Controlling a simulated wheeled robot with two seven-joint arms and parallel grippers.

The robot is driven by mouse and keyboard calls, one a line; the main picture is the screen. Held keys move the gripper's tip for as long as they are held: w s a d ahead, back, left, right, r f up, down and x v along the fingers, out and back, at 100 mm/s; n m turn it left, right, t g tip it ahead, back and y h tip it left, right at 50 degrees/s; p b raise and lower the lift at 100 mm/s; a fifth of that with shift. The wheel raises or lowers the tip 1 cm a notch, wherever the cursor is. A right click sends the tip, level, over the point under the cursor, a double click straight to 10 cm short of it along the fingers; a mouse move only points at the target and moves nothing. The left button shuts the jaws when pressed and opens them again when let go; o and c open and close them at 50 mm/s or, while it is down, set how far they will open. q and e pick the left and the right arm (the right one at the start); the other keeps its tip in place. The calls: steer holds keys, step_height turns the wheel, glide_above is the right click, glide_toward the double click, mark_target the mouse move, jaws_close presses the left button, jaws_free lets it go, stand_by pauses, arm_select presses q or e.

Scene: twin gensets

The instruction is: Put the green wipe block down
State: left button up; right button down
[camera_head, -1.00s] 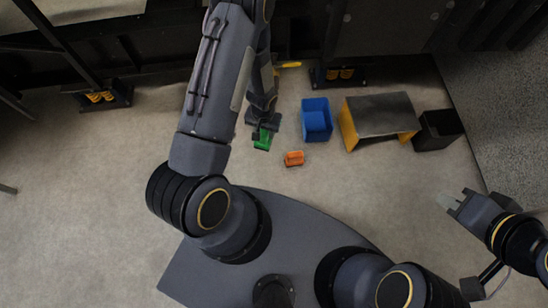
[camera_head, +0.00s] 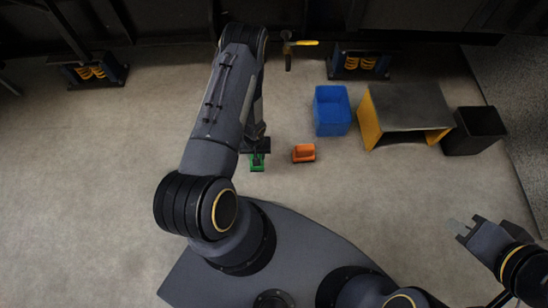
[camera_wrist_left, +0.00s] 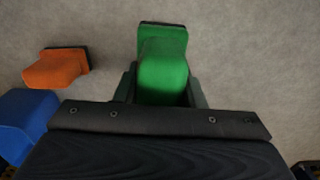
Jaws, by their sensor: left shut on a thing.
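The green wipe block (camera_head: 257,162) shows just beyond the end of my left arm in the head view. In the left wrist view the green wipe block (camera_wrist_left: 163,68) sits between the two dark fingers of my left gripper (camera_wrist_left: 163,92), which is shut on it. Whether the block touches the floor I cannot tell. In the head view my left gripper (camera_head: 257,152) is partly hidden by its own arm. My right gripper (camera_head: 462,227) is at the right, apart from everything, with its fingertips apart and nothing between them.
An orange block (camera_head: 304,153) lies on the floor right of the green one. Beyond are a blue bin (camera_head: 332,110), a yellow-sided step with a dark top (camera_head: 408,110) and a black bin (camera_head: 474,131). The floor to the left is clear.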

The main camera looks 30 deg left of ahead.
arm_select(q)
steer(key=w+d+f+b, duration=0.1)
steer(key=w+f+b, duration=0.1)
steer(key=f, duration=0.1)
steer(key=w+d+f+b, duration=0.1)
steer(key=w+f, duration=0.2)
steer(key=f, duration=0.1)
steer(key=w+d+f+b, duration=0.1)
steer(key=w+f+b, duration=0.1)
steer(key=w+f, duration=0.1)
steer(key=shift+f+b, duration=0.3)
steer(key=shift+f, duration=0.1)
steer(key=shift+r, duration=0.1)
steer(key=shift+f, duration=0.25)
steer(key=o, duration=1.1)
steer(key=shift+r, duration=0.1)
